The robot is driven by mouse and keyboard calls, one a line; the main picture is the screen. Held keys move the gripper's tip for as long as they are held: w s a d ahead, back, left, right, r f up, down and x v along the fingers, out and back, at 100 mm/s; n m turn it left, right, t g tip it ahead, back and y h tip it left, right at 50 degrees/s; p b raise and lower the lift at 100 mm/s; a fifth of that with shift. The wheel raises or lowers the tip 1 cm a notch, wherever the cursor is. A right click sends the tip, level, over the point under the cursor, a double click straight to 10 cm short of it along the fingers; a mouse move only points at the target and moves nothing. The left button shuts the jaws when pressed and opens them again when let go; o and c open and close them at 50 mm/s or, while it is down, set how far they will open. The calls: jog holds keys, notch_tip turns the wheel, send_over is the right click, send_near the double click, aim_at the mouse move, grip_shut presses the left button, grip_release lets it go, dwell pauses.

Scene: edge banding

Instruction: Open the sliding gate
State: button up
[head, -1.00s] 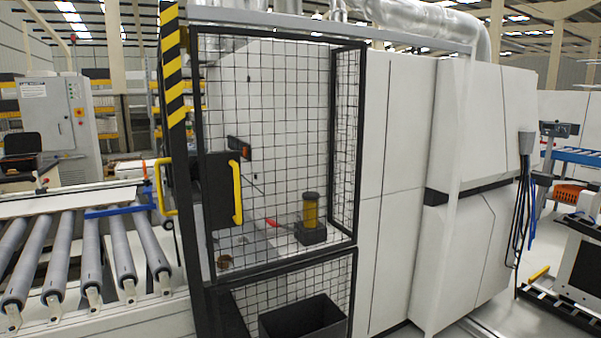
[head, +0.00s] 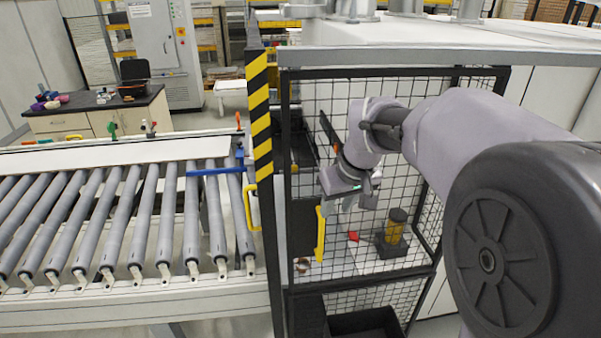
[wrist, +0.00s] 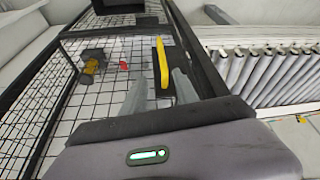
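The sliding gate is a black-framed wire mesh panel (head: 340,120). Its upright yellow handle (head: 320,235) is fixed to a dark plate at the gate's left side. The handle (wrist: 162,62) also shows in the wrist view, against the mesh. My gripper (head: 357,200) is in front of the mesh, above and right of the handle in the head view. In the wrist view my gripper's two grey fingers (wrist: 158,75) are spread apart. The handle appears between their tips in the picture, nearer the right one. I see no grip on it; the exact gap is unclear. The gate looks shut.
A yellow-black striped post (head: 259,115) stands left of the gate, with a second yellow handle (head: 251,208) beside it. A roller conveyor (head: 130,215) runs to the left. Behind the mesh are a yellow-and-black unit (head: 395,230) and a red item (head: 352,236).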

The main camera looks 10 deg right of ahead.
jog(key=b, duration=0.1)
send_near(322, 237)
jog(key=b+x, duration=0.1)
jog(key=x, duration=1.1)
jog(key=shift+f, duration=0.1)
grip_shut()
dwell(0.7)
